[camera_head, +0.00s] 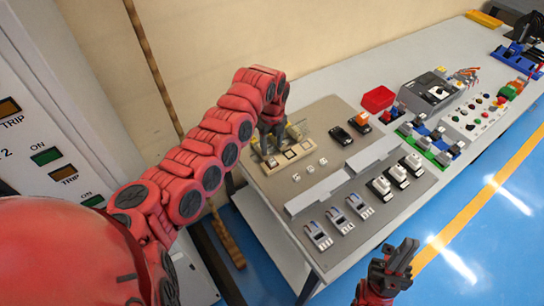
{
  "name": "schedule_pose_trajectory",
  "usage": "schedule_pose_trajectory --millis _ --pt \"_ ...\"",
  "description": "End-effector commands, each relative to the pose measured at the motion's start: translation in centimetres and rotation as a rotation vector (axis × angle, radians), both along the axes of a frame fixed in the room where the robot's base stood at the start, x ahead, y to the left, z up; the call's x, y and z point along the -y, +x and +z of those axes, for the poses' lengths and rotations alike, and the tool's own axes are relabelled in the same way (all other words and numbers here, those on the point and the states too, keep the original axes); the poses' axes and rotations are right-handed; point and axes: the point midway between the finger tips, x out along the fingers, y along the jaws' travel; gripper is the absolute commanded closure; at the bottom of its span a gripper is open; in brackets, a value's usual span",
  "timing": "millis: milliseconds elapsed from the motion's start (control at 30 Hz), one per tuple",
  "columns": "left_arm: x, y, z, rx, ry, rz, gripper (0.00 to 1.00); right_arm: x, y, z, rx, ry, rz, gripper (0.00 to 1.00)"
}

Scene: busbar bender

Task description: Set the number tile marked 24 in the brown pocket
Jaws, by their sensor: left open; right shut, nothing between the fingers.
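Three small pale tiles (310,170) lie in a row on the grey-brown panel; their numbers are too small to read, so I cannot tell which is 24. Behind them is a light strip with square pockets (290,154), some dark or brownish; I cannot tell the brown one for sure. My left gripper (271,146) is open and points down over the left end of this strip, behind the tiles. Its fingers partly hide the strip, and I see no tile between them. My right gripper (407,248) is shut and empty, in front of the table's edge above the blue floor.
The panel (262,184) also carries grey clamp-like parts (339,220), white-and-black parts (397,176) and a raised grey rail (345,178). Black pieces (341,135) and a red bin (378,99) stand to the right. A white cabinet (40,130) is at the left.

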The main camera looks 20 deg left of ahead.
Motion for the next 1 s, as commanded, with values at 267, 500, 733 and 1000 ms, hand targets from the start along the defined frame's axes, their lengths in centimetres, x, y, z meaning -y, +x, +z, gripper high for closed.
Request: schedule_pose_trajectory --millis 267,500,733,1000 --pt "-0.1 0.2 7.3 0.005 0.004 0.001 0.39 0.0 0.0 -2.6 0.000 0.000 0.000 1.00" --pt "-0.1 0.0 10.6 0.000 0.002 -0.001 0.39 0.0 0.0 -2.6 0.000 0.000 0.000 1.00" --pt "0.0 0.0 11.3 -0.002 -0.001 -0.001 0.39 0.0 0.0 -2.6 0.000 0.000 0.000 1.00" --pt "0.0 0.0 11.3 -0.002 -0.001 0.000 0.39 0.0 0.0 -2.6 0.000 0.000 0.000 1.00"
